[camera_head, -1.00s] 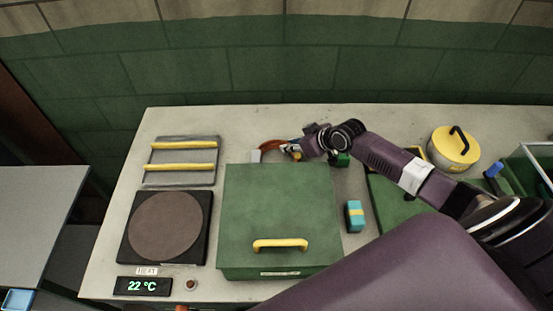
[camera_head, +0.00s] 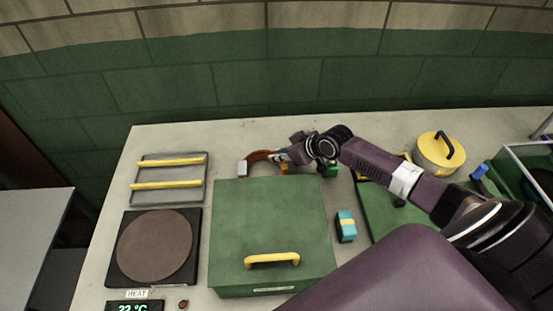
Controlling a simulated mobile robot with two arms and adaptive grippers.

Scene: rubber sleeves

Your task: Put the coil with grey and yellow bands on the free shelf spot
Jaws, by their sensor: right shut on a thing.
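A brown-orange curved piece (camera_head: 260,155) shows behind the green box, with a pale grey block-like end (camera_head: 242,168) at its left and a yellow patch (camera_head: 284,168) at its right. It may be the coil with grey and yellow bands; it is too small to be sure. My right gripper (camera_head: 283,156) is at the right end of this piece and shut on it. The fingers partly hide that end. I cannot tell whether the piece touches the table. I cannot make out which place is the free shelf spot. My left gripper is not in view.
The green box (camera_head: 265,222) with a yellow handle stands in front. A rack with yellow bars (camera_head: 168,198) and a hot plate (camera_head: 155,248) are at left.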

